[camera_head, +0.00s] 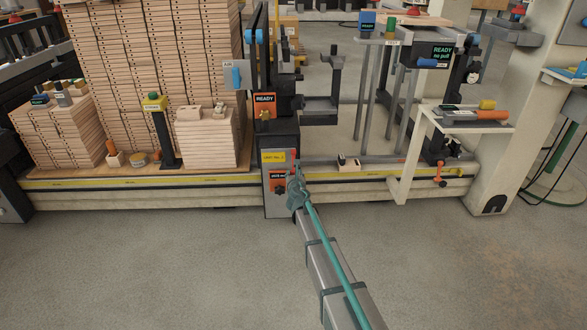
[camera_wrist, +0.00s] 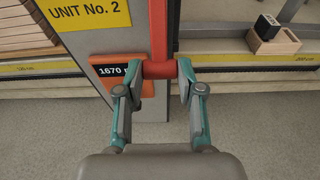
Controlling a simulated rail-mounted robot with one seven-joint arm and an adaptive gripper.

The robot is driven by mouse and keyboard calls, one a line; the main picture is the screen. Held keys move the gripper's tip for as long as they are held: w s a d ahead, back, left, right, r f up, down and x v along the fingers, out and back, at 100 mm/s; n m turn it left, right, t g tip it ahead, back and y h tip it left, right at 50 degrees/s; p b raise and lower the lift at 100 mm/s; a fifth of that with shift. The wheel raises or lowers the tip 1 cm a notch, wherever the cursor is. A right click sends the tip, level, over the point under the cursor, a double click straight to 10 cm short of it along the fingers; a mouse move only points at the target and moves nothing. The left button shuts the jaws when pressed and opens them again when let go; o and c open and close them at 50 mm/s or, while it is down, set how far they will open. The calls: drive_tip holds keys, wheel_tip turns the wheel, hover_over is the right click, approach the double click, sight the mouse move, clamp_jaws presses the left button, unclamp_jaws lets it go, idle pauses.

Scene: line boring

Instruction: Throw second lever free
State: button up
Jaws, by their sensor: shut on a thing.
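The red lever (camera_wrist: 159,68) stands in front of the grey unit post (camera_wrist: 120,45), which carries a yellow label (camera_wrist: 86,12) reading "UNIT No. 2". In the wrist view my gripper (camera_wrist: 160,80) has one finger on each side of the lever's lower end and is shut on it. In the head view my gripper (camera_head: 293,188) is at the lower front of the same post, and the arm hides most of the lever there. An orange plate (camera_wrist: 103,87) with a dark display starting "1670" sits behind the left finger, partly covered.
A yellow scale rail (camera_head: 120,182) runs along the bench front on both sides of the post. A small wooden block (camera_head: 348,162) lies right of it. Stacked boards (camera_head: 205,145) stand left. A cream shelf bracket (camera_head: 425,130) stands right. The floor in front is clear.

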drive_tip(key=shift+s+r, duration=0.1)
drive_tip(key=shift+s+r+p, duration=0.45)
drive_tip(key=shift+s+r, duration=0.1)
drive_tip(key=shift+s, duration=0.3)
drive_tip(key=shift+s+r, duration=0.1)
drive_tip(key=shift+s+r+p, duration=0.6)
drive_tip(key=shift+s, duration=0.05)
drive_tip(key=shift+s+r+p, duration=0.6)
drive_tip(key=shift+r+p, duration=0.2)
drive_tip(key=shift+r, duration=0.2)
